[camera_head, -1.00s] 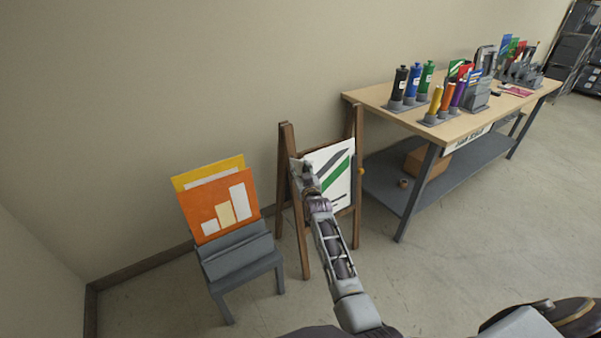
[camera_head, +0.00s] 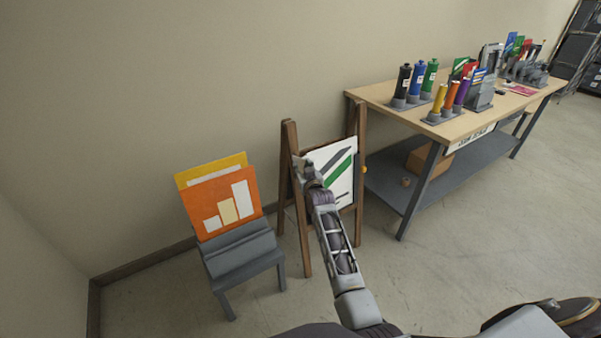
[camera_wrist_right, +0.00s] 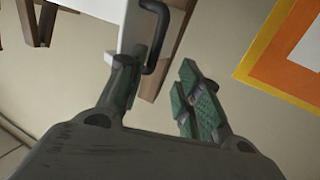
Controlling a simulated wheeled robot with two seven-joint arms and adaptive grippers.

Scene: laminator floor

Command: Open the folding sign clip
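The folding sign (camera_head: 290,190) is a brown wooden easel holding a white board (camera_head: 343,180) with green and dark stripes. It stands between the grey stand and the workbench. My right gripper (camera_head: 306,163) is at the board's upper left edge. In the right wrist view, its two green-padded fingers (camera_wrist_right: 160,85) are apart. A black bent bar (camera_wrist_right: 158,40), which may be the clip's handle, reaches down between them, closer to the left finger. I cannot tell whether it touches that finger. The white board (camera_wrist_right: 120,22) shows behind it. My left gripper is not in view.
A grey stand (camera_head: 240,255) with an orange chart (camera_head: 222,207) and a yellow sheet stands left of the sign. A wooden workbench (camera_head: 380,100) with bottles and tubes is at right. A beige wall is behind. Floor (camera_head: 480,230) is clear at right.

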